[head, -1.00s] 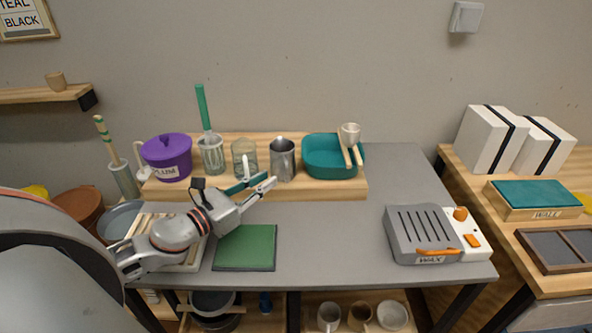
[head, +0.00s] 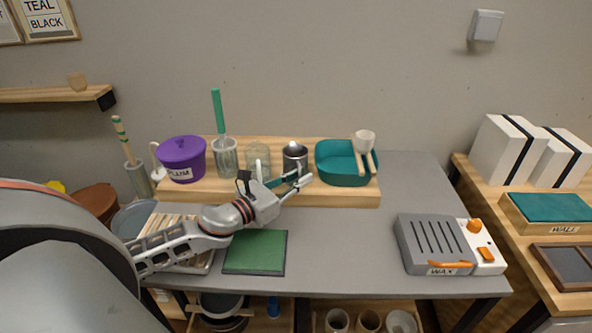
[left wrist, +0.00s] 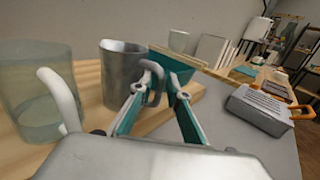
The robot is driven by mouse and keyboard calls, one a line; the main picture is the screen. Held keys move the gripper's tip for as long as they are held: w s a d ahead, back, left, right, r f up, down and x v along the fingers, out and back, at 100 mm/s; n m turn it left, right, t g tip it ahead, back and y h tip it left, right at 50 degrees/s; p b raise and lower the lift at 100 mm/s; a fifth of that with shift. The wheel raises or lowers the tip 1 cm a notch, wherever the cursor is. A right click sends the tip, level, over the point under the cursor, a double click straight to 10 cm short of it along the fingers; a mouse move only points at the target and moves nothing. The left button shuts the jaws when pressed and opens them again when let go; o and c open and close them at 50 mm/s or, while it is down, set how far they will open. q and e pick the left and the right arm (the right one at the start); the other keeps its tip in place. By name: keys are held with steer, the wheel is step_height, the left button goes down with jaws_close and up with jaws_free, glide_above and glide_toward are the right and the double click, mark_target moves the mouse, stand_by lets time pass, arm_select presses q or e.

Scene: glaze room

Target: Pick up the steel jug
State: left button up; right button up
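The steel jug (head: 295,153) stands upright on the raised wooden shelf at the back of the grey table. In the left wrist view the steel jug (left wrist: 121,80) is left of centre, its curved handle facing me. My left gripper (head: 303,178) is just in front of the jug, low against it. In the left wrist view my left gripper (left wrist: 161,92) is open, with teal-padded fingers apart. The handle shows between the fingertips there; I cannot tell whether they touch it. My right gripper is not in view.
A glass jug (left wrist: 35,95) with a pale handle stands close left of the steel jug. A teal tub (head: 340,178) is close on its right. The purple pot (head: 182,160) is farther left. The green mat (head: 255,253) and wax warmer (head: 432,245) lie on the table, with bare surface between.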

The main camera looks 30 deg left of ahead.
arm_select(q)
steer(key=shift+w, duration=0.25)
steer(key=shift+c, duration=0.3)
jaws_close()
steer(key=shift+r, duration=0.25)
